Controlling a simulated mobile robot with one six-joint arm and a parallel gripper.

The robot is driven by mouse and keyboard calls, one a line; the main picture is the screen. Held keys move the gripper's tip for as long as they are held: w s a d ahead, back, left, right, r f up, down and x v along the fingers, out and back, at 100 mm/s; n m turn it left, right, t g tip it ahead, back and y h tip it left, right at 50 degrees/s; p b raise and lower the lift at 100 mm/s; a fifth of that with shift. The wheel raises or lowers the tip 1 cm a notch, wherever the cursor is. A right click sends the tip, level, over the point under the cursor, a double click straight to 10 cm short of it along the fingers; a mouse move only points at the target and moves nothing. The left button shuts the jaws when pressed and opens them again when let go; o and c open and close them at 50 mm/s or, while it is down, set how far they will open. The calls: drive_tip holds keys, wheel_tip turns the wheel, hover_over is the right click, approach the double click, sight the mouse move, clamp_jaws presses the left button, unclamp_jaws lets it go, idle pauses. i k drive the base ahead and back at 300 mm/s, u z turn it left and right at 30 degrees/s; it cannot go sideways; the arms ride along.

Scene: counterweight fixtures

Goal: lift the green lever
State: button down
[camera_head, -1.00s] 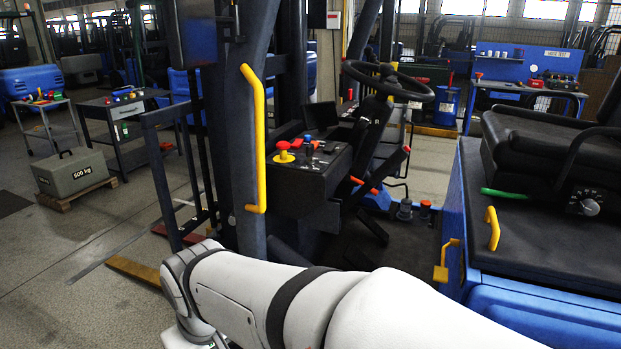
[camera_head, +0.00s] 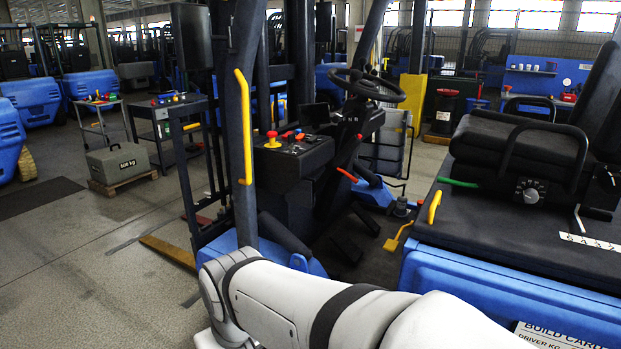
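A green lever (camera_head: 457,182) lies low and nearly level on the black top beside the forklift seat (camera_head: 520,150), at the right of the view. My white arm crosses the bottom of the picture, in front of the forklift and to the lower left of the lever. My gripper is not visible, so its state does not show. Nothing covers the green lever.
A yellow handle (camera_head: 435,207) stands just below the lever. A yellow grab bar (camera_head: 243,125) runs up the dark pillar. The steering wheel (camera_head: 370,86) and control box (camera_head: 290,160) stand behind my arm. Open floor lies at the left, near a 500 kg weight (camera_head: 118,162).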

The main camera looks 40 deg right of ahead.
sight(479, 185)
drive_tip(key=z, duration=1.25)
drive_tip(key=i, duration=1)
drive_tip(key=u, duration=0.05)
